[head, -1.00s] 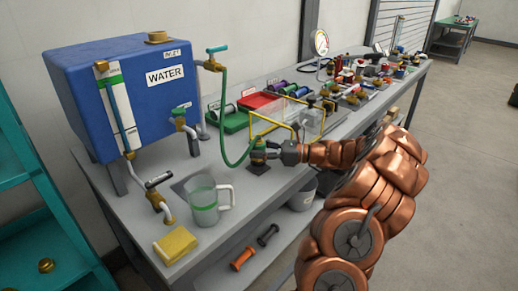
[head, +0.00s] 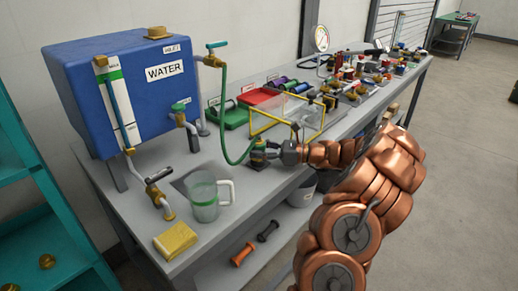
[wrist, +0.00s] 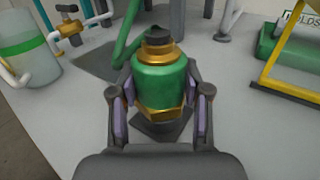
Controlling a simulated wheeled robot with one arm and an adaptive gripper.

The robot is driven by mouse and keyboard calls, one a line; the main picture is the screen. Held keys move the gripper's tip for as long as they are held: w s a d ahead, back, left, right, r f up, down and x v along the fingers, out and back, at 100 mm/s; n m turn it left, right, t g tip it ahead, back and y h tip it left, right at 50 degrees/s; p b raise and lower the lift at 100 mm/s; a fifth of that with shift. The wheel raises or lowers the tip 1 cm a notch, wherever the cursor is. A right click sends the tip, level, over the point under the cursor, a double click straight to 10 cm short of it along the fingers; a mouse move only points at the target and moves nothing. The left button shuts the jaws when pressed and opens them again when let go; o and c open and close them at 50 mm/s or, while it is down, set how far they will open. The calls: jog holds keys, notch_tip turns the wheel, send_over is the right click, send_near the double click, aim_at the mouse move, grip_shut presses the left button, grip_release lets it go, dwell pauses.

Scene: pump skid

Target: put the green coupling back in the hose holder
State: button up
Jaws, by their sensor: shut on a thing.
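The green coupling (wrist: 160,85), with brass collars and a dark top, stands roughly upright between the fingers of my gripper (wrist: 160,100). The fingers are shut on its sides. In the head view the coupling (head: 258,154) is small and partly covered by my gripper (head: 272,152). A green hose (head: 224,115) hangs from the tap on the blue water tank and loops down to it. A dark square base (wrist: 162,130), seemingly the hose holder, lies on the bench under the coupling. Whether the coupling sits in it or just above is hidden.
The blue water tank (head: 130,85), a clear jug (head: 204,200) and a yellow sponge (head: 175,239) are to the left on the grey bench. Coloured trays and several small parts lie farther back.

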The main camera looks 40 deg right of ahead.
jog(key=shift+f, duration=0.15)
jog(key=o, duration=1.3)
notch_tip(320, 180, up, 10)
dwell(0.4)
